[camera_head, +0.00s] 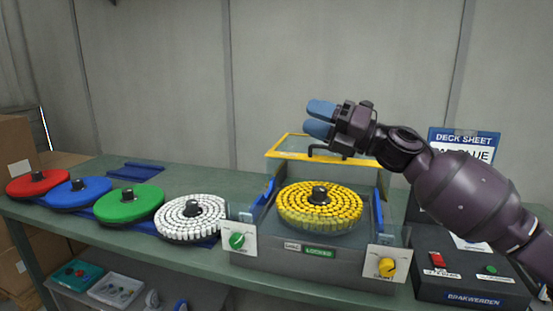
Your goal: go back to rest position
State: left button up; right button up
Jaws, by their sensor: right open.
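My right arm (465,190) comes in from the right and reaches up to the left. My right gripper (319,119) has blue fingertips, is open and empty, and hangs in the air above the back of the grey machine (310,265). It partly covers the machine's raised yellow-framed lid (287,145). A round disc of yellow pieces (320,208) with a black hub sits in the machine, apart from the gripper. My left gripper is not in view.
On the green bench (240,183) stand red (35,187), blue (77,193), green (128,205) and white (190,219) discs in a row. A dark control box (470,280) and a "DECK SHEET" sign (463,140) are at the right. Trays (117,290) lie on the lower shelf.

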jog(key=s+d+f+m+t+h, duration=0.25)
jog(key=d+f+m+h, duration=0.2)
jog(key=f+m, duration=0.6)
jog(key=s+d+f+m+t+h, duration=0.25)
jog(key=f+m+t+h, duration=0.2)
jog(key=f+m, duration=0.55)
jog(key=s+d+f+m+t+h, duration=0.25)
jog(key=d+f+m+h, duration=0.2)
jog(key=f+m, duration=0.6)
jog(key=s+d+f+m+g+h, duration=0.2)
jog(key=s+d+f+m+h, duration=0.1)
jog(key=s+f, duration=0.9)
jog(key=s+d+f+m+g+h, duration=0.3)
jog(key=s+d+f, duration=0.2)
jog(key=s+f, duration=0.8)
jog(key=s, duration=0.4)
jog(key=shift+f+m, duration=0.15)
jog(key=shift+m, duration=0.15)
jog(key=shift+o, duration=0.3)
jog(key=shift+g+h, duration=0.25)
